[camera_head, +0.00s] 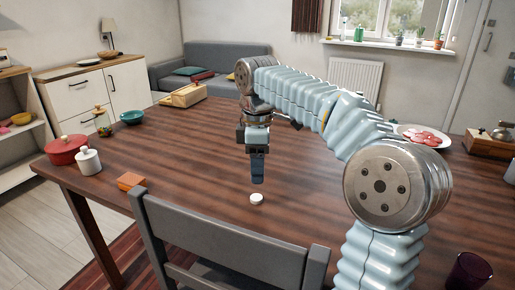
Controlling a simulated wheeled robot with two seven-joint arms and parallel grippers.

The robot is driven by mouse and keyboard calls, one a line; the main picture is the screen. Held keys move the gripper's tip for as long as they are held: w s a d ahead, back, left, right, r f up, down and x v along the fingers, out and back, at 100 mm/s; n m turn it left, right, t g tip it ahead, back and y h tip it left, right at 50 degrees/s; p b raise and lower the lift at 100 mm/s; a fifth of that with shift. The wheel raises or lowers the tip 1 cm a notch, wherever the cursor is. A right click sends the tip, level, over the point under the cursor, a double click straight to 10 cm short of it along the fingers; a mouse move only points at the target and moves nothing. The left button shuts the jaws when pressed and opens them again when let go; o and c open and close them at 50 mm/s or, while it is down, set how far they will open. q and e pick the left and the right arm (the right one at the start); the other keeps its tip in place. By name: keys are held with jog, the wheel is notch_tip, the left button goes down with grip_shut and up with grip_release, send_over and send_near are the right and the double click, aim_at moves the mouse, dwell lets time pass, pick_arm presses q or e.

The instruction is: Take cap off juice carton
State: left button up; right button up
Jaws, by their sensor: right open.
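A small white round piece (257,198) that looks like a cap lies on the wooden table near its front edge, behind the grey chair. I cannot make out a juice carton in this view. My right gripper (257,181) points straight down just above and behind the white piece. Its fingers are seen edge-on, open, with nothing visible between them. It appears apart from the white piece. My left gripper is not in view.
A grey chair (225,232) stands at the table's (185,150) front edge. An orange block (130,181), white jar (88,162) and red pot (66,149) stand at left. A plate of red food (423,138) and dark cup (468,272) are at right. The table's middle left is clear.

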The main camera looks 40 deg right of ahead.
jog(key=shift+o, duration=0.5)
notch_tip(320, 180, up, 4)
jog(key=shift+a+f, duration=0.1)
jog(key=n+t+h+b, duration=0.15)
jog(key=n+h, duration=0.25)
jog(key=n, duration=0.7)
send_over(257, 197)
jog(key=a, duration=0.3)
notch_tip(257, 197, down, 6)
jog(key=shift+s+a+f, duration=0.1)
jog(key=x, duration=0.3)
jog(key=b+x, duration=0.1)
jog(key=x, duration=0.1)
jog(key=shift+s+d+f, duration=0.25)
jog(key=shift+d+f, duration=0.05)
jog(key=shift+c, duration=0.4)
jog(key=c, duration=1.1)
jog(key=shift+r, duration=0.15)
